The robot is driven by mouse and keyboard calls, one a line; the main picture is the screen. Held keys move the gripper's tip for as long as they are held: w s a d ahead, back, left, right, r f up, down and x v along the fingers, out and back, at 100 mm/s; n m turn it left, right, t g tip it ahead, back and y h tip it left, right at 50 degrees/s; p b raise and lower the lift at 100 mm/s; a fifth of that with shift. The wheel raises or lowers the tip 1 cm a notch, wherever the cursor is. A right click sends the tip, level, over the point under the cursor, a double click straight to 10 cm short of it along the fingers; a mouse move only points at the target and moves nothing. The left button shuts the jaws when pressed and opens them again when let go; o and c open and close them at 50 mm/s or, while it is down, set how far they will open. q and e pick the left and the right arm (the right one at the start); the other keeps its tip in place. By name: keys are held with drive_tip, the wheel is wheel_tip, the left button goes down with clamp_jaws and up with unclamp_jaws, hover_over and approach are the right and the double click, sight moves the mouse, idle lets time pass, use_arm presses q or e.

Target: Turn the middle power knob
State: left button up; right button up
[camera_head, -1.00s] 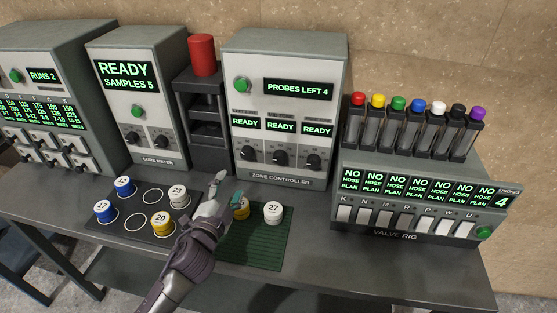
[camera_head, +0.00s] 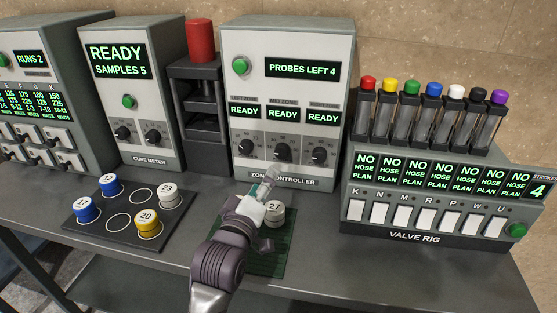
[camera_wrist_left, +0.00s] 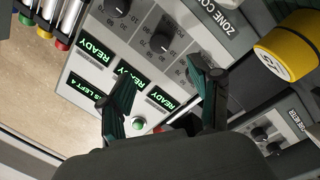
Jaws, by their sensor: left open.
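The zone controller (camera_head: 285,75) is a grey box with three dark knobs in a row below three READY screens. The middle knob (camera_head: 283,150) is under the middle screen. My left gripper (camera_head: 268,180) is just below and in front of it, open and empty; I cannot tell from the head view whether it touches the panel. In the left wrist view, a knob that looks like the middle one (camera_wrist_left: 160,43) shows beyond the two spread fingers (camera_wrist_left: 160,88), apart from them. One finger partly hides the knob row there. My right gripper is not in view.
A cylinder marked 27 (camera_head: 275,214) stands on the green mat (camera_head: 262,258) beside my left gripper. A yellow cylinder (camera_wrist_left: 285,48) shows close by in the left wrist view. The cure meter (camera_head: 135,95) stands left, the valve rig (camera_head: 420,210) right.

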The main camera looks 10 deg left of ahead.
sight(280, 154)
use_arm(q)
drive_tip(key=w, duration=0.4)
drive_tip(key=w+d, duration=0.1)
drive_tip(key=w, duration=0.2)
drive_tip(key=w+p, duration=0.1)
drive_tip(key=w, duration=0.3)
drive_tip(key=shift+w+d, duration=0.25)
drive_tip(key=shift+w, duration=0.05)
drive_tip(key=c, duration=1.1)
drive_tip(key=shift+c, duration=0.2)
